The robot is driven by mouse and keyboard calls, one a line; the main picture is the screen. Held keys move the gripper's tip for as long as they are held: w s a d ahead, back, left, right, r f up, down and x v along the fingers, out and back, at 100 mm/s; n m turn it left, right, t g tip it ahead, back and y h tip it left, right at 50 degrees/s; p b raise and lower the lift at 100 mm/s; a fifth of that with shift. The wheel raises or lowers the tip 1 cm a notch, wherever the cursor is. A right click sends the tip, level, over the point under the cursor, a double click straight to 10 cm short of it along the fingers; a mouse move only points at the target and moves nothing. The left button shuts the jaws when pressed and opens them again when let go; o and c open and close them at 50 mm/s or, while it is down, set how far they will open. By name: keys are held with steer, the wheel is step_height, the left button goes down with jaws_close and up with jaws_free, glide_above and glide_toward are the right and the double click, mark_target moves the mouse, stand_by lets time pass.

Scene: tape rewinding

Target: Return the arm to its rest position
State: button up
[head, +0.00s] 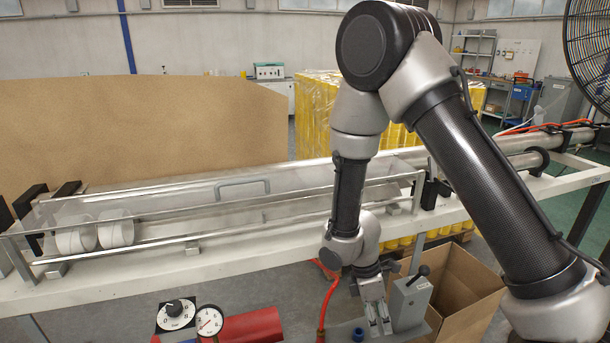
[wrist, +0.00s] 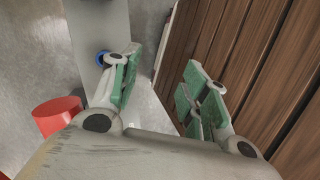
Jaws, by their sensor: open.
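My gripper (head: 378,322) hangs low in front of the white machine bench in the head view, pointing down beside a grey lever box (head: 410,300). Its two green-padded fingers show in the wrist view (wrist: 160,85), spread apart with nothing between them. The arm comes in from the right, bends high at the elbow and drops down to the gripper. Whether the fingertips touch anything below cannot be told.
A clear-covered machine (head: 240,200) with white tape rolls (head: 95,235) runs along the bench. An open cardboard box (head: 465,290) stands right of the lever box. A dial (head: 176,314), a gauge (head: 208,320) and a red cylinder (head: 252,328) are lower left. A red hose passes near the gripper.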

steer(key=s+d+r+m+t+y, duration=0.1)
steer(key=d+r+m, duration=0.5)
steer(key=r, duration=0.6)
steer(key=s+d+r+m+t+y, duration=0.1)
steer(key=s+d+r+m+t, duration=0.2)
steer(key=r, duration=1)
steer(key=s+d+r+m+t, duration=0.2)
steer(key=s+d+r+m, duration=0.4)
steer(key=d+r+m, duration=0.3)
step_height(320, 180, up, 3)
steer(key=shift+d+r+t+y, duration=0.15)
steer(key=shift+d+t+y, duration=0.15)
steer(key=shift+d+y, duration=0.1)
